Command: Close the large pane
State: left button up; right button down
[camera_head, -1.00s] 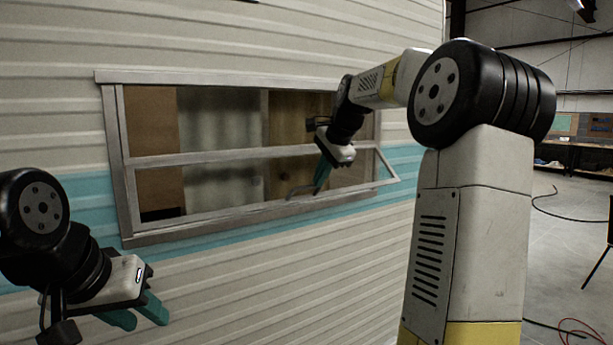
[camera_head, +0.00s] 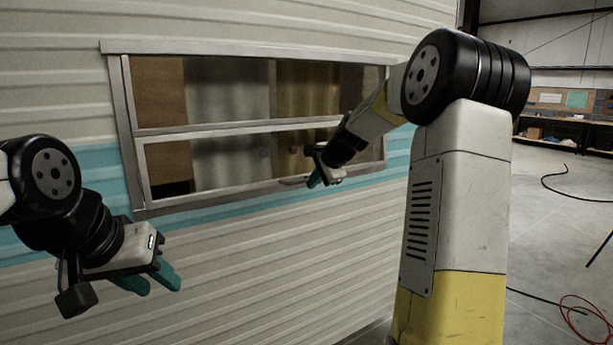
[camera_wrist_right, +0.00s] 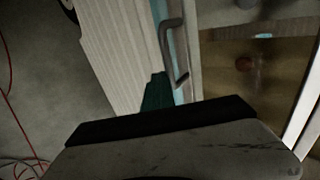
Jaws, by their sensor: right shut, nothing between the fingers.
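The camper window has an upper pane and a framed, hinged lower pane (camera_head: 215,160). The lower pane now looks flush or nearly flush with the window frame (camera_head: 127,130); its right end is partly hidden by my right arm. A curved handle (camera_head: 292,182) is at its lower edge; the handle also shows in the right wrist view (camera_wrist_right: 168,50). My right gripper (camera_head: 314,181) is shut and empty, in front of the pane's lower edge just right of the handle. I cannot tell whether it touches. My left gripper (camera_head: 155,282) is open and empty, below and left of the window.
The ribbed camper wall (camera_head: 270,260) with a teal stripe surrounds the window. Open concrete floor (camera_head: 550,230) lies to the right, with a black cable and a red cable (camera_head: 590,310) on it. A workbench (camera_head: 560,130) stands at the back right.

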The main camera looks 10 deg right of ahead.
jog(key=shift+w+a+f, duration=0.15)
jog(key=shift+w+f, duration=0.1)
jog(key=shift+w, duration=0.2)
jog(key=shift+w+a+f, duration=0.15)
jog(key=shift+w+f, duration=0.1)
jog(key=shift+w, duration=0.2)
